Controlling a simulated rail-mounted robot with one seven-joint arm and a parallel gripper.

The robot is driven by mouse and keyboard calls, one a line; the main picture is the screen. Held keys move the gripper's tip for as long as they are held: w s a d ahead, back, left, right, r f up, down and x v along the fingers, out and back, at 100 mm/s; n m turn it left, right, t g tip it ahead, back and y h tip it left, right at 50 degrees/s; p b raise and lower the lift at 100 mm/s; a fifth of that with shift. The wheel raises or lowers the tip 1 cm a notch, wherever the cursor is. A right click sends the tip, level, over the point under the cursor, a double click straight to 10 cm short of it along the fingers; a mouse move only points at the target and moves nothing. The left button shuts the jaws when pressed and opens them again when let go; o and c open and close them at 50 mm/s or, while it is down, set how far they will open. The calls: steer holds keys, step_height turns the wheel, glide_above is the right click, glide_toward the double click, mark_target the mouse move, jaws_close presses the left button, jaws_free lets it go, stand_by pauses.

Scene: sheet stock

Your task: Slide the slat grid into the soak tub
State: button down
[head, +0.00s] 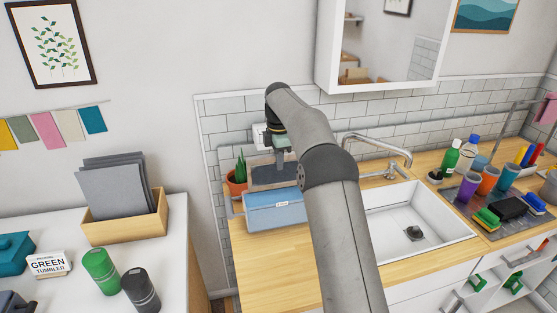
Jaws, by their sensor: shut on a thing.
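My gripper (281,150) points down over the back counter, partly hidden behind my own arm. It is shut on a flat dark grey panel, which I take to be the slat grid (270,175). The panel stands roughly upright just above and behind the front wall of a blue tub (268,215) with a small white label, likely the soak tub. The front wall hides the panel's lower edge, so I cannot tell how far it is inside. My arm covers the tub's right end.
A potted cactus (235,186) stands close left of the tub. The sink (418,225) and its faucet (390,160) are to the right. Cups, bottles and sponges crowd the far right. A wooden holder (128,228) with grey sheets stands on the left counter. Wood counter before the tub is clear.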

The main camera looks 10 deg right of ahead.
mark_target(279, 187)
steer(key=shift+f, duration=0.1)
steer(key=shift+f+b, duration=2.9)
steer(key=shift+f, duration=3.15)
steer(key=shift+f+b, duration=0.45)
steer(key=shift+f, duration=0.55)
steer(key=c, duration=1.3)
jaws_free()
step_height(279, 187, up, 8)
steer(key=p, duration=0.6)
steer(key=shift+p, duration=0.4)
